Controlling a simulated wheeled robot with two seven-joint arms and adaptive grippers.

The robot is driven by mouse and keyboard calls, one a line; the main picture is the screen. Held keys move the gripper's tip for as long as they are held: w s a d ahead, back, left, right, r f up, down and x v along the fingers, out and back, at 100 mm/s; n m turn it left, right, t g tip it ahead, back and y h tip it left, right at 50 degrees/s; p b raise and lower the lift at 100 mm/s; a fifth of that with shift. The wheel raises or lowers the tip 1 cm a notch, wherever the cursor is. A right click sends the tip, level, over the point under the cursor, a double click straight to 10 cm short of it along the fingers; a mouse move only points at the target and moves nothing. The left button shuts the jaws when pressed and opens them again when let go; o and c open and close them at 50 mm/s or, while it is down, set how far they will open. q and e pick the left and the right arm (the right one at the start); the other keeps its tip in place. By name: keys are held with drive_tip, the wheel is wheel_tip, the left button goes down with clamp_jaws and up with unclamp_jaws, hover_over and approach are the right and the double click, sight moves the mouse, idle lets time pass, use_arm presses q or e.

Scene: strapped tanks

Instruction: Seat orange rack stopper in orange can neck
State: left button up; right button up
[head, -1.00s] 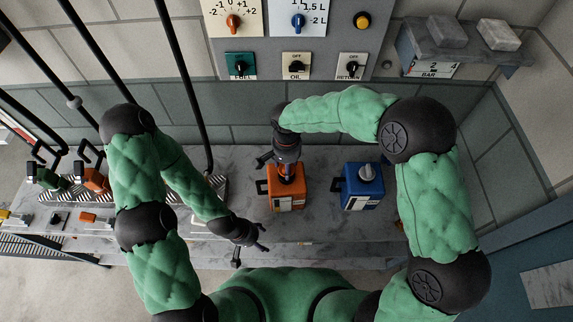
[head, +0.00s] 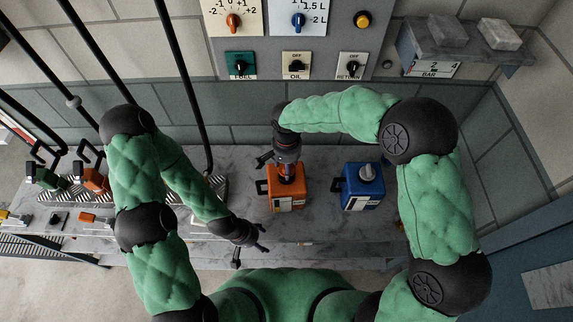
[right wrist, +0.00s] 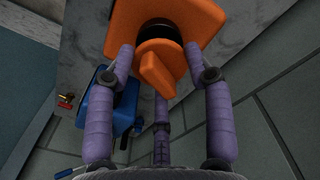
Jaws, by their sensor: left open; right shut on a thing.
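The orange can (head: 287,201) stands upright on the grey marble bench. Its dark neck (right wrist: 161,28) shows in the right wrist view, partly covered by the orange stopper (right wrist: 158,68), which has a raised grip fin. My right gripper (head: 287,174) is above the can and shut on the stopper, with a finger on either side of it. My left gripper (head: 253,246) is open and empty near the bench front, left of the can.
A blue can (head: 362,187) with a grey cap stands right of the orange can. A striped rack (head: 205,191) lies to the left, with green (head: 47,178) and orange (head: 95,180) handled items farther left. A control panel (head: 297,42) is on the wall behind.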

use_arm(q)
drive_tip(key=shift+s+d+f+b, duration=0.1)
drive_tip(key=shift+f+b, duration=1.05)
drive_tip(key=shift+f, duration=0.1)
use_arm(e)
drive_tip(key=shift+s+d+f, duration=0.1)
drive_tip(key=shift+d+f, duration=0.05)
drive_tip(key=shift+f, duration=1.3)
use_arm(q)
drive_tip(key=shift+o, duration=0.2)
use_arm(e)
drive_tip(key=o, duration=1.2)
drive_tip(key=shift+o, duration=0.2)
drive_tip(key=shift+r, duration=0.1)
drive_tip(key=shift+d+r, duration=0.2)
drive_tip(key=shift+r, duration=3.8)
drive_tip(key=o, duration=0.4)
use_arm(q)
drive_tip(key=shift+r, duration=0.1)
drive_tip(key=shift+c, duration=0.2)
